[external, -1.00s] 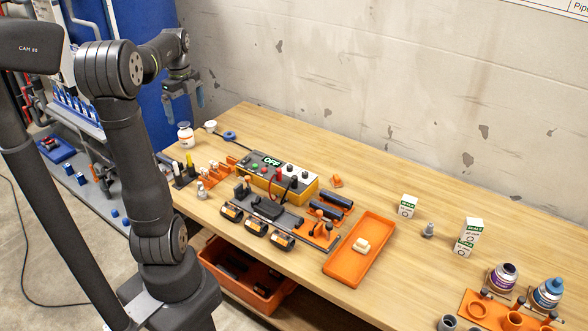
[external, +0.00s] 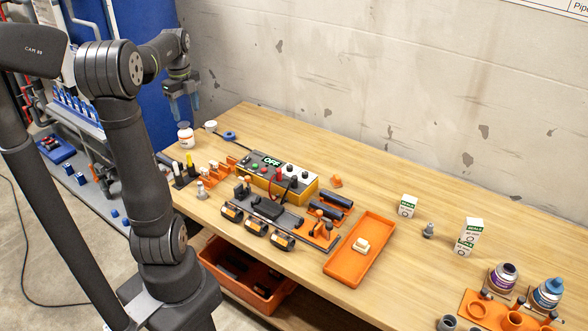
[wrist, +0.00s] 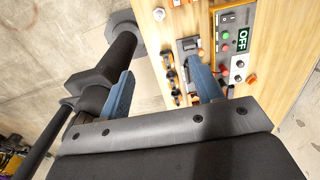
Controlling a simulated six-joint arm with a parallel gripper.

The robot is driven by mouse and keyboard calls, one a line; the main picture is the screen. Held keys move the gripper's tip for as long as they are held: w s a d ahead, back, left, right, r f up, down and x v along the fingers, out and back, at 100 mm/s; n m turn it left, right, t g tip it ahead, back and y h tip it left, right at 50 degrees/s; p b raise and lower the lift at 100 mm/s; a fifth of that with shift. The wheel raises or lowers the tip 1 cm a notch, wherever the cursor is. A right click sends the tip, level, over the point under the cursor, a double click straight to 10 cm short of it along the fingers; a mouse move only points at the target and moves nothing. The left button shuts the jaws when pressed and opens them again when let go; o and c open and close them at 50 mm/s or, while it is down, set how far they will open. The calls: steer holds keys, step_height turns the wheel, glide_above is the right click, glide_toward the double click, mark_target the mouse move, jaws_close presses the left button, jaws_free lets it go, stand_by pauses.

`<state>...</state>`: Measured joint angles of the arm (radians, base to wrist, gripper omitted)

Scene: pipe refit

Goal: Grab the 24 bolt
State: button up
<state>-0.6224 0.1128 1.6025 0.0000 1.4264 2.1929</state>
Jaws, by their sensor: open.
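No number 24 can be read on any part, so I cannot tell which one is the 24 bolt. A small grey bolt-like part (external: 201,190) stands upright near the bench's front left edge. Another grey bolt-like part (external: 428,230) stands on the right half, between white boxes. My gripper (external: 184,110) is raised above the far left end of the bench, blue fingers pointing down, apart and empty. In the wrist view my gripper (wrist: 163,88) also shows spread fingers with nothing between them. It is well away from both grey parts.
A control box (external: 276,180) reading OFF sits mid-bench, with black cylinders (external: 256,226) in front. An orange tray (external: 352,272) holds a pale block. White boxes (external: 408,206) and bottles (external: 552,291) stand right. A white jar (external: 185,135) is below my gripper. The back middle is clear.

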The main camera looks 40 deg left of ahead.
mark_target(201, 189)
steer(key=f+m, duration=0.1)
steer(key=f, duration=0.8)
steer(key=f+m, duration=0.1)
steer(key=f, duration=0.7)
steer(key=f+m, duration=0.1)
steer(key=f, duration=0.8)
steer(key=shift+s+a+f, duration=0.15)
steer(key=shift+a+f, duration=0.2)
steer(key=shift+a, duration=0.05)
steer(key=shift+d+f, duration=0.15)
steer(key=shift+f, duration=1.45)
steer(key=shift+d+f, duration=0.1)
steer(key=shift+f, duration=1.45)
steer(key=c, duration=1.2)
